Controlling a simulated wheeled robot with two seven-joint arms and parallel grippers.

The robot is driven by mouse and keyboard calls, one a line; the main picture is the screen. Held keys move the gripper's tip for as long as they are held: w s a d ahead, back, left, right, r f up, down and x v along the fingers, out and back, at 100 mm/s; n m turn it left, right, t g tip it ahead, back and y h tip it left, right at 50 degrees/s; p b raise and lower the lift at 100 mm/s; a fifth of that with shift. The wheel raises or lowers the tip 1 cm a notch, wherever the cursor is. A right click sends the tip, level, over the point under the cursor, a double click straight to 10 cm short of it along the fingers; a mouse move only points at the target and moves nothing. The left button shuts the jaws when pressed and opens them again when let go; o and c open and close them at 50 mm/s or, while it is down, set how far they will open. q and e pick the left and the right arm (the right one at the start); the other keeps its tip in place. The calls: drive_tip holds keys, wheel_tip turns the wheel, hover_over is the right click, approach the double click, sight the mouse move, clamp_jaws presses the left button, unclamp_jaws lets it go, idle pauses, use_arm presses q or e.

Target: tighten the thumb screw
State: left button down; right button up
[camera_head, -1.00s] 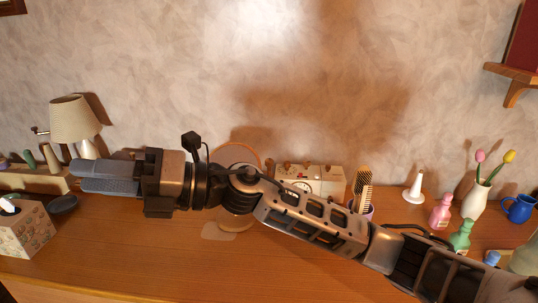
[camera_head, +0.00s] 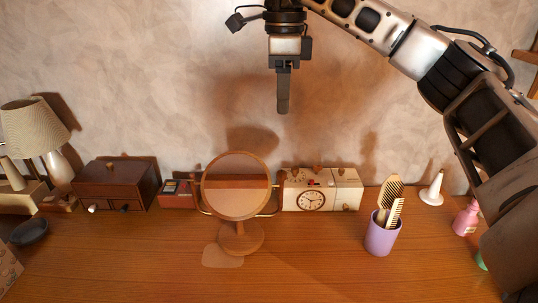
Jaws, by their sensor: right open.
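A round table mirror (camera_head: 236,187) with a wooden frame stands upright on a wooden foot (camera_head: 241,240) on the desk. A thin yoke (camera_head: 268,214) curves around its lower sides. The thumb screw is too small to make out for certain; small fittings show where the yoke meets the mirror's sides. My right gripper (camera_head: 283,104) hangs pointing down in front of the wall, above and to the right of the mirror, clear of it. Its jaws are open and empty, seen edge-on so that the fingers overlap. My left gripper is not in view.
A cream box with a clock face (camera_head: 312,200) stands right of the mirror, and a purple cup with combs (camera_head: 381,239) further right. A dark drawer box (camera_head: 113,188) and a lamp (camera_head: 35,128) stand left. The wooden desktop (camera_head: 150,260) is clear in front.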

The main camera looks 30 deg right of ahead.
drive_tip(key=b, duration=0.2)
approach(282, 172)
wheel_tip(282, 172, down, 7)
drive_tip(key=shift+f+p, duration=0.1)
drive_tip(key=shift+p, duration=0.6)
drive_tip(key=shift+f, duration=0.55)
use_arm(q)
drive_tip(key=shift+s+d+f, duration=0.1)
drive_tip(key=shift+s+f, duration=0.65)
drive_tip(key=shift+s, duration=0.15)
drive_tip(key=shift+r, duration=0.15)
use_arm(e)
clamp_jaws()
